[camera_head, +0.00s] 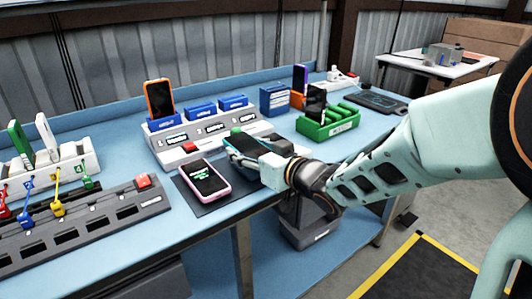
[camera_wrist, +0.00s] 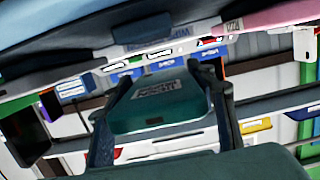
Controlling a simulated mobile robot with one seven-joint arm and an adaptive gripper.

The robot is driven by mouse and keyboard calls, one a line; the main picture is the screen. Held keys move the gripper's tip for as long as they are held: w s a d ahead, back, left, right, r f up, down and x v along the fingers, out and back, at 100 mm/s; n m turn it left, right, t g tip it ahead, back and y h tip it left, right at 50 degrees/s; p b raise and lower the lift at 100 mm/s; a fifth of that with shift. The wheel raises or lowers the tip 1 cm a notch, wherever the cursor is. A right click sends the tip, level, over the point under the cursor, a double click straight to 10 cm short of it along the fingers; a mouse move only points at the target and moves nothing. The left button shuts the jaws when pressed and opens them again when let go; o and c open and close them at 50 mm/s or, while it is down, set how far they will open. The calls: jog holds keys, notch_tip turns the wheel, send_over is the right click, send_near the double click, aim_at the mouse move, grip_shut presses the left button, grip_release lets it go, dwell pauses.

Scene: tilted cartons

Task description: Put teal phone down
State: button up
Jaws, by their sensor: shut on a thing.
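The teal phone (camera_head: 243,146) is in my gripper (camera_head: 258,157), held tilted above the front part of the blue table, just right of the pink phone. In the wrist view the teal phone (camera_wrist: 160,105) sits between the two fingers of my gripper (camera_wrist: 158,100), which are shut on it. The arm hides part of the phone and the table below it in the head view, so the exact gap beneath cannot be told. The pink phone (camera_head: 205,180) lies screen up on a dark mat (camera_head: 197,205), left of my gripper.
Behind the held phone stands a grey charging station (camera_head: 195,150) with blue docks and an orange phone (camera_head: 159,98). A green rack (camera_head: 328,128) stands right. White and dark stations (camera_head: 85,222) fill the left. Free table shows at the front edge (camera_head: 190,235).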

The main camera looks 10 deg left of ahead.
jog(key=shift+w+a+f, duration=0.15)
jog(key=shift+a+f, duration=0.15)
jog(key=shift+f, duration=0.1)
jog(key=f, duration=0.1)
jog(key=f+b, duration=0.1)
jog(key=shift+w+a+f, duration=0.1)
jog(key=shift+a+f, duration=0.1)
jog(key=shift+f, duration=0.3)
jog(key=shift+f+b, duration=0.35)
jog(key=shift+b, duration=0.05)
jog(key=o, duration=1.3)
jog(key=shift+r, duration=0.1)
